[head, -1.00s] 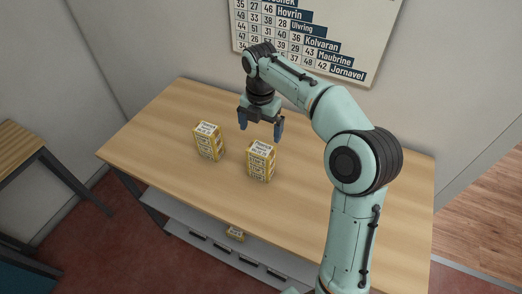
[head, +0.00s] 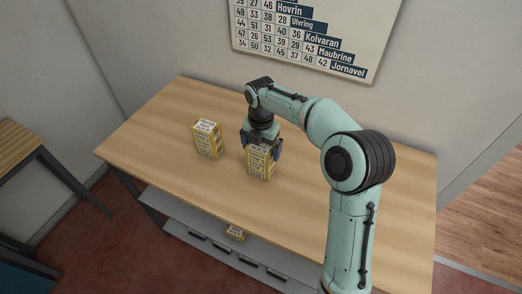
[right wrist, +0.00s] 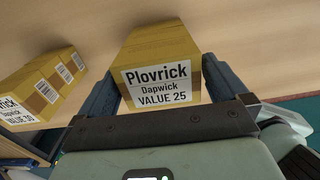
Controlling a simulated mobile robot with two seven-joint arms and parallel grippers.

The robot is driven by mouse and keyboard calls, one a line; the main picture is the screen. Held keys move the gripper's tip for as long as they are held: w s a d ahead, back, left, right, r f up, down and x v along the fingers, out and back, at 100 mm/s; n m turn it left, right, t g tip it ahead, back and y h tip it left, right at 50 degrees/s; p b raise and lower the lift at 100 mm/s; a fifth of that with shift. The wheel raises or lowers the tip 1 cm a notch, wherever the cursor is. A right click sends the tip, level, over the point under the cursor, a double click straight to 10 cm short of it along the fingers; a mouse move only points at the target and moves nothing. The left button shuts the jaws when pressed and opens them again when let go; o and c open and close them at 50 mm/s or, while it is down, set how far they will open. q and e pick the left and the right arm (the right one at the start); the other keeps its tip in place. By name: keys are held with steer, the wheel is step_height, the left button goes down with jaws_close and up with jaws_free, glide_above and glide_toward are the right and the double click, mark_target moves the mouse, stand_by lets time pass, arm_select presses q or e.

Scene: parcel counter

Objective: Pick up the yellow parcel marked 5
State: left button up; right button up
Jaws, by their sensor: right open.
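A yellow parcel (head: 259,170) stands upright near the middle of the wooden counter. In the right wrist view this parcel (right wrist: 155,50) has a white label reading "Plovrick, Dapwick, VALUE 25". My right gripper (head: 263,147) is open and lowered over its top, with one finger on each side. I cannot tell whether the fingers touch it. A similar yellow parcel (head: 208,141) stands to its left; in the right wrist view this one (right wrist: 42,84) shows a label partly cut off by the frame. I cannot read a lone 5 on either. My left gripper is not in view.
The wooden counter (head: 150,130) is otherwise clear around the two parcels. A wall chart (head: 315,35) hangs behind the counter. Another table (head: 18,150) stands at the left.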

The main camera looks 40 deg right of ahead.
steer(key=c, duration=0.9)
steer(key=shift+o, duration=0.2)
steer(key=shift+r, duration=0.15)
